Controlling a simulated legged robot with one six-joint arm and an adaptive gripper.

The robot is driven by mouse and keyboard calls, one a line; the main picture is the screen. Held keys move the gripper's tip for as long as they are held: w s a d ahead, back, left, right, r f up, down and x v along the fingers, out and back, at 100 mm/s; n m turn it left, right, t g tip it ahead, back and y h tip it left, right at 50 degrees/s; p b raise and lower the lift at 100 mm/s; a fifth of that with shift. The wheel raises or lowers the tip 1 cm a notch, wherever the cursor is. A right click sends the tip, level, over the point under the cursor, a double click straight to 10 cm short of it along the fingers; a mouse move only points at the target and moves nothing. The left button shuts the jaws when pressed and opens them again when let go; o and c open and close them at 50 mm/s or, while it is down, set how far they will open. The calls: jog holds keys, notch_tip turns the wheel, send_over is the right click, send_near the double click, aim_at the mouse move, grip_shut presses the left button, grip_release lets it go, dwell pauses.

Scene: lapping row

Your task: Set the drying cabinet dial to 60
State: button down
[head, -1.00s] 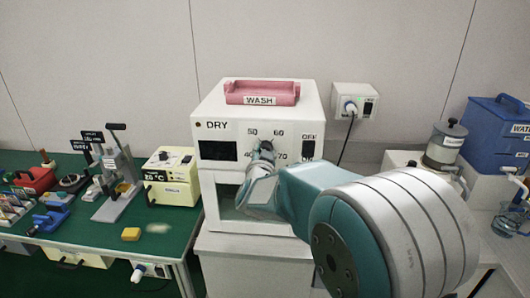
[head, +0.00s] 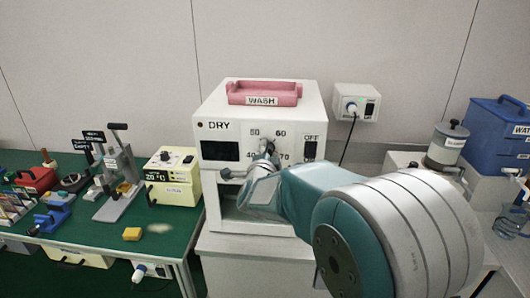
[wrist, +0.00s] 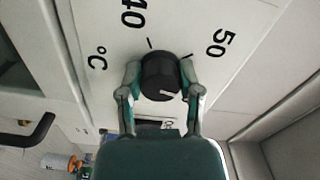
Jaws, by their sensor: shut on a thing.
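The white drying cabinet (head: 210,185), labelled DRY, stands in the middle of the head view. Its black dial knob (wrist: 160,75) has a white mark at its lower right in the wrist view. That mark is turned away from the visible 40 (wrist: 132,12) and 50 (wrist: 216,43) labels. The 60 label (head: 280,134) shows above right of the dial in the head view; whether the mark meets it I cannot tell. My gripper (wrist: 160,78) is shut on the knob, one finger on each side. In the head view my gripper (head: 266,152) partly covers the dial.
A pink WASH tray (head: 262,92) lies on the cabinet. An OFF switch (head: 310,150) is right of the dial. A cream box (head: 172,190) and tools stand on the green bench at left. A wall socket (head: 357,103) and a blue tank (head: 495,135) are at right.

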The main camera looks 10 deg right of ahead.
jog(key=m, duration=0.4)
jog(key=shift+d+r+m, duration=0.1)
jog(key=shift+m, duration=0.6)
jog(key=shift+s+f, duration=0.1)
jog(key=shift+f, duration=0.15)
jog(key=shift+c, duration=1.3)
grip_release()
jog(key=shift+d, duration=0.15)
jog(key=shift+s+a+r, duration=0.1)
jog(key=shift+s+a, duration=0.05)
jog(key=shift+a, duration=0.05)
jog(key=v, duration=1.1)
jog(key=shift+s, duration=0.25)
